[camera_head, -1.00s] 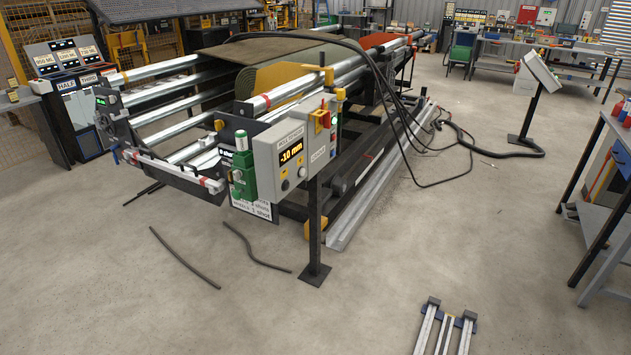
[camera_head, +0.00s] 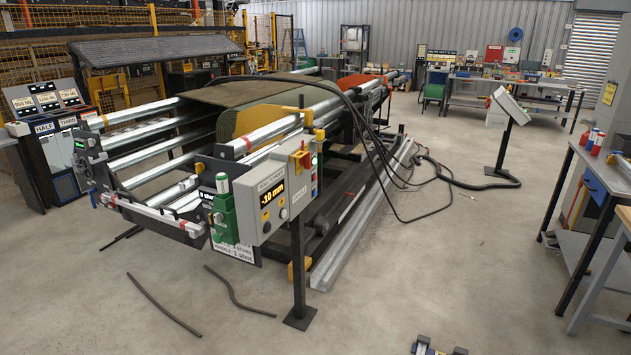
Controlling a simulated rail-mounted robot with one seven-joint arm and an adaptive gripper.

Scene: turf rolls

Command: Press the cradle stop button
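A grey control box (camera_head: 273,206) stands on a black post in front of the roller machine (camera_head: 160,139). A red switch on a yellow plate (camera_head: 303,159) sits above the box's right side. Small lettering on the box is unreadable, so I cannot tell which control is the cradle stop button. A green device (camera_head: 223,211) is at the box's left.
A second post carries a sloped panel (camera_head: 510,106) at right, with black cables running along the floor to it. Bent dark rods (camera_head: 163,306) lie on the floor at front left. A workbench (camera_head: 600,172) stands at the right edge. The concrete floor between is largely clear.

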